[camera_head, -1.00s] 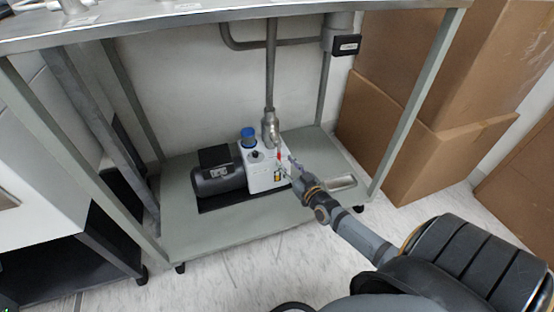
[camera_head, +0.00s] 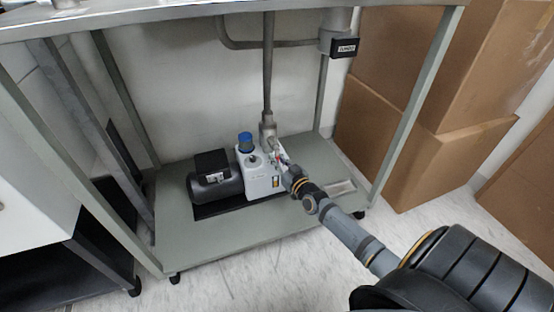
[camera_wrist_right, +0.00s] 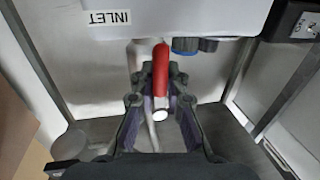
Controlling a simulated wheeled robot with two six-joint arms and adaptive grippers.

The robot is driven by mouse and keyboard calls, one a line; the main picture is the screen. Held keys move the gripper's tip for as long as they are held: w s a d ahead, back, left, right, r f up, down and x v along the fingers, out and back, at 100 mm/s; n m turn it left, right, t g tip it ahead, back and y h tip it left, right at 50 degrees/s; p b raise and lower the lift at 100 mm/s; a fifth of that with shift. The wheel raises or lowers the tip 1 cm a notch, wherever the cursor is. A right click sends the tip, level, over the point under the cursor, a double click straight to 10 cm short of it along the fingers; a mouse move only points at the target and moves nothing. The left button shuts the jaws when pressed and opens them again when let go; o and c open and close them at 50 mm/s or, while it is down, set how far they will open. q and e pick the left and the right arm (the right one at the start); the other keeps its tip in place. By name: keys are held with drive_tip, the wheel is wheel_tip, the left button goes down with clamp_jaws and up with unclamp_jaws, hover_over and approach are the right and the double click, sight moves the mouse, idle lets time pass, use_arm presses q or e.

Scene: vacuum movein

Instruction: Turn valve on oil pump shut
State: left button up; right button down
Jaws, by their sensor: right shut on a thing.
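The oil pump (camera_head: 262,181) is a white block with a blue cap (camera_head: 245,139) and a black motor (camera_head: 214,183) at its left. It sits on the lower shelf (camera_head: 220,237) under a metal pipe (camera_head: 267,70). The valve's red handle (camera_wrist_right: 160,72) points towards my wrist camera; only a small red bit (camera_head: 278,157) shows in the head view. My right gripper (camera_head: 284,165) is at the pump's upper right side. In the wrist view its fingers (camera_wrist_right: 160,108) stand on both sides of the red handle and are shut on it. My left gripper is not in view.
Metal frame legs (camera_head: 415,100) stand on both sides of the shelf, and a tabletop (camera_head: 190,14) is above. Cardboard boxes (camera_head: 398,145) are stacked at the right. A black-labelled pipe fitting (camera_head: 343,47) hangs at the upper right. The shelf's front is clear.

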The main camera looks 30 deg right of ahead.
drive_tip(key=shift+a+f, duration=0.1)
idle(0.4)
drive_tip(key=shift+a+m+b, duration=0.15)
drive_tip(key=shift+m+b, duration=0.15)
drive_tip(key=shift+m, duration=0.3)
drive_tip(key=shift+w+a+r+m+t+h+p, duration=0.25)
drive_tip(key=shift+a+r+m+h, duration=0.4)
drive_tip(key=shift+m, duration=2.5)
drive_tip(key=shift+w+a+r+m+t+h+p, duration=0.1)
drive_tip(key=shift+a+r+m+t+h+p, duration=0.4)
drive_tip(key=shift+m, duration=2.7)
drive_tip(key=shift+w+a+r+m+t+h+p, duration=0.1)
drive_tip(key=shift+a+r+m+h, duration=0.7)
drive_tip(key=shift+m, duration=2.35)
drive_tip(key=shift+d+r, duration=0.15)
drive_tip(key=c, duration=1.4)
unclamp_jaws()
drive_tip(key=shift+r, duration=0.1)
